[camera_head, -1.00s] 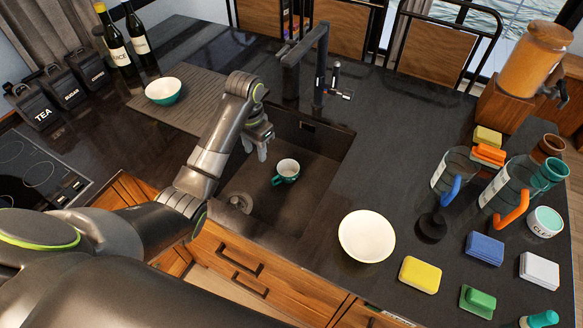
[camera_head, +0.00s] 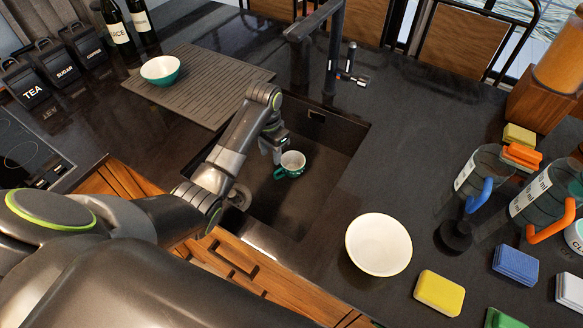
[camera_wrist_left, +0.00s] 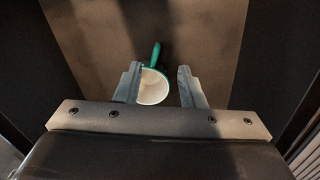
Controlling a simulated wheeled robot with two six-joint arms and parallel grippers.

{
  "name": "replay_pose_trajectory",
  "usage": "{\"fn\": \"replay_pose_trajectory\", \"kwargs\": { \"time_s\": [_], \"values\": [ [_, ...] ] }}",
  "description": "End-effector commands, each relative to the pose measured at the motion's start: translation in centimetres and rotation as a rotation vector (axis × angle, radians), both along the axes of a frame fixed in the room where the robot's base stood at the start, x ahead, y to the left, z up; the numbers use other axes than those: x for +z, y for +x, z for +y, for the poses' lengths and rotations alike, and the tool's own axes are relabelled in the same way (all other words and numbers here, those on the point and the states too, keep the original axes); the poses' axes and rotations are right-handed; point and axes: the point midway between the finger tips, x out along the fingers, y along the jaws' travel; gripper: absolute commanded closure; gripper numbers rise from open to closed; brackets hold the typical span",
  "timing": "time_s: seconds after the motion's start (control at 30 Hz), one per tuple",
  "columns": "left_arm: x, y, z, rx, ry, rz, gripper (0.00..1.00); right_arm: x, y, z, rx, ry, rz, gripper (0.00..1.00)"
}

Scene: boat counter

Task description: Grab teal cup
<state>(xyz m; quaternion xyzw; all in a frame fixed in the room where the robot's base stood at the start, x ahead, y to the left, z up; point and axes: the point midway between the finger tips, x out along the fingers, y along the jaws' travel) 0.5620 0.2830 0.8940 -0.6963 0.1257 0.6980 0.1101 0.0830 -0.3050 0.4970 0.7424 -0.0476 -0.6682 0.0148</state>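The teal cup (camera_head: 291,163) stands upright in the dark sink, with a white inside and its handle toward the lower left in the head view. My left gripper (camera_head: 277,154) is down in the sink at the cup's upper left side. In the left wrist view the left gripper (camera_wrist_left: 160,88) is open. The cup (camera_wrist_left: 153,86) shows between and beyond its fingers, nearer the left finger, with its teal handle pointing away. I cannot tell whether a finger touches it. My right gripper is not in view.
The sink (camera_head: 330,133) has walls around the cup, and a black faucet (camera_head: 310,40) stands behind it. A white bowl (camera_head: 378,244) and a yellow sponge (camera_head: 439,293) lie to the right. A teal bowl (camera_head: 160,70) sits on the drying mat (camera_head: 205,92).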

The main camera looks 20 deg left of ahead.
Motion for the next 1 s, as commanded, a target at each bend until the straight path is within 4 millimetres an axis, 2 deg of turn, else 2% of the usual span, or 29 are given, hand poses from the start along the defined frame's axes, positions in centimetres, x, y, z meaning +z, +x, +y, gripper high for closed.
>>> {"fn": "replay_pose_trajectory", "kwargs": {
  "time_s": [0.1, 0.23, 0.57, 0.83, 1.0],
  "values": [
    [-2.5, -0.1, -0.1, 0.001, -0.001, 0.004, 0.64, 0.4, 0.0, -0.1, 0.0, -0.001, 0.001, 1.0],
    [-4.6, -0.1, -0.2, 0.0, -0.001, 0.003, 0.64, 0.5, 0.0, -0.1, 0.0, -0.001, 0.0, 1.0],
    [-6.6, 0.0, -0.3, 0.0, 0.0, 0.002, 0.64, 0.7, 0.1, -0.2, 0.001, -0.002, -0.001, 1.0],
    [-9.9, 0.2, -0.8, 0.0, 0.0, 0.002, 0.64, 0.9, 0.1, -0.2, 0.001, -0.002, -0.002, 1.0],
    [-11.0, 0.1, -0.8, -0.001, 0.0, 0.001, 0.64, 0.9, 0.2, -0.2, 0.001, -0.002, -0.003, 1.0]
  ]
}}
